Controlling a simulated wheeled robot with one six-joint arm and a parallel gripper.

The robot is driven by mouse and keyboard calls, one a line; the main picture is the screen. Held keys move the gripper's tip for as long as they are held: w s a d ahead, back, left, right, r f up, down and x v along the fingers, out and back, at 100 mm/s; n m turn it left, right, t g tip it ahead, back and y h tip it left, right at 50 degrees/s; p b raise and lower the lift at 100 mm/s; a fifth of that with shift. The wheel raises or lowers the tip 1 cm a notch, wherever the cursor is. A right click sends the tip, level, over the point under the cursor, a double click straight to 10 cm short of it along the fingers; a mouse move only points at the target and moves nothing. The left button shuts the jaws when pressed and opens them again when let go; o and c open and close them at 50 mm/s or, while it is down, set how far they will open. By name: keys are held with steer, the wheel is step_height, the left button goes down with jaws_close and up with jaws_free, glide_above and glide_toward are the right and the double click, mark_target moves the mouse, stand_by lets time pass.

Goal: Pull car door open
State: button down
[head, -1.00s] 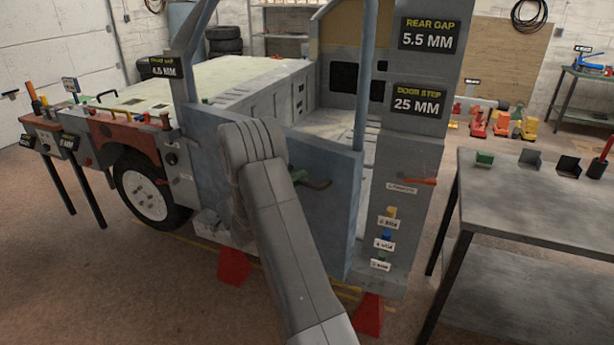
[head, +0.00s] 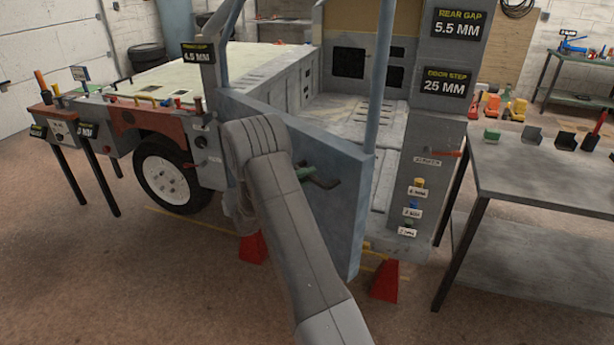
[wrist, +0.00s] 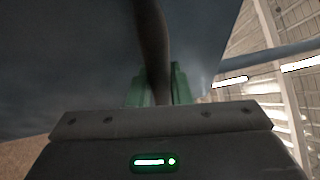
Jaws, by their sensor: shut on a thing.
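The blue-grey car door (head: 335,215) stands ajar, its right edge swung out from the grey rear pillar (head: 435,145). A gap shows between them, with the cab interior behind. A dark handle (head: 326,183) sits on the door's outer face. My gripper (head: 306,173) is shut on the handle, its green fingers partly hidden by my arm in the head view. In the wrist view the dark handle bar (wrist: 153,45) runs up between the green fingertips of my gripper (wrist: 157,85).
A grey workbench (head: 550,185) stands to the right of the pillar. Red stands (head: 384,281) are on the floor below the door and pillar. A front wheel (head: 165,178) and a rack on legs (head: 75,130) are at left. Floor in front of the door is open.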

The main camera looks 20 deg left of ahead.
steer(key=c, duration=1.3)
jaws_free()
steer(key=b+v, duration=0.2)
steer(key=v, duration=1.1)
steer(key=shift+s+a+f, duration=0.1)
steer(key=shift+a, duration=0.25)
